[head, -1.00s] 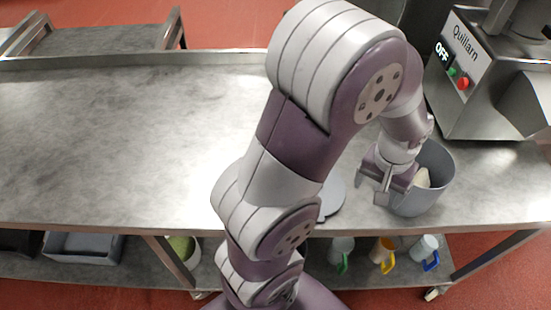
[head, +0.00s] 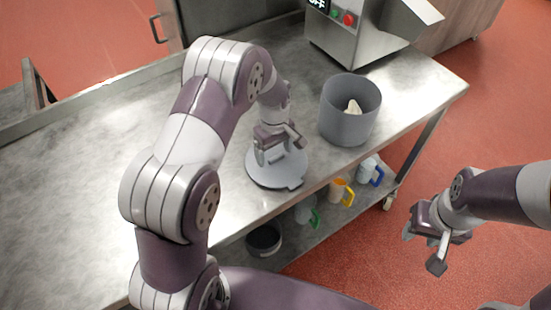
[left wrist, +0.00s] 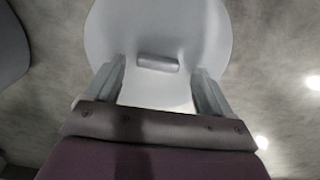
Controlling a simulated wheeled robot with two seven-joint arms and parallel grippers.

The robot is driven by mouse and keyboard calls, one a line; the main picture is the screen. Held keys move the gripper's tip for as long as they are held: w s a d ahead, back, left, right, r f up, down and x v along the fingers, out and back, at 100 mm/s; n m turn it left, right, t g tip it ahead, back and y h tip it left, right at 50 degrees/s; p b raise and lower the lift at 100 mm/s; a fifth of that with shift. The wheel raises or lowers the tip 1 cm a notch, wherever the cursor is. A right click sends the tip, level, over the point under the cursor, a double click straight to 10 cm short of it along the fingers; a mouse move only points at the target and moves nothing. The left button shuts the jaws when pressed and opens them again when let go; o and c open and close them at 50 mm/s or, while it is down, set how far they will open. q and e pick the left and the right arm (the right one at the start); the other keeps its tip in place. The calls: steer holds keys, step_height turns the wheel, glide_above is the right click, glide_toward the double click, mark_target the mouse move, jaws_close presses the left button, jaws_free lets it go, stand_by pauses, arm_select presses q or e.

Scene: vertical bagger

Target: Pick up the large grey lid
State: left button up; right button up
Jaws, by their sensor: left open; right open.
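The large grey lid (head: 290,172) lies flat on the steel table, left of the grey bucket, in the head view. In the left wrist view the lid (left wrist: 205,35) fills the top middle, with its bar-shaped handle (left wrist: 158,62) ahead of and between the fingers. My left gripper (head: 277,156) is open and above the lid; its fingers (left wrist: 158,90) are apart and empty in the wrist view. Part of the lid is hidden behind the gripper in the head view. My right gripper (head: 425,249) is open and empty, off to the right over the red floor.
The grey bucket (head: 345,125) with something pale inside stands close to the lid's right. The bagging machine (head: 345,35) stands behind it. Jugs with green, yellow (head: 340,190) and blue handles and a dark round container (head: 264,239) sit on the lower shelf. The table's left is clear.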

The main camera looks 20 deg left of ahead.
arm_select(q)
steer(key=shift+f, duration=0.35)
steer(key=shift+w+d+f, duration=0.15)
steer(key=c, duration=1.2)
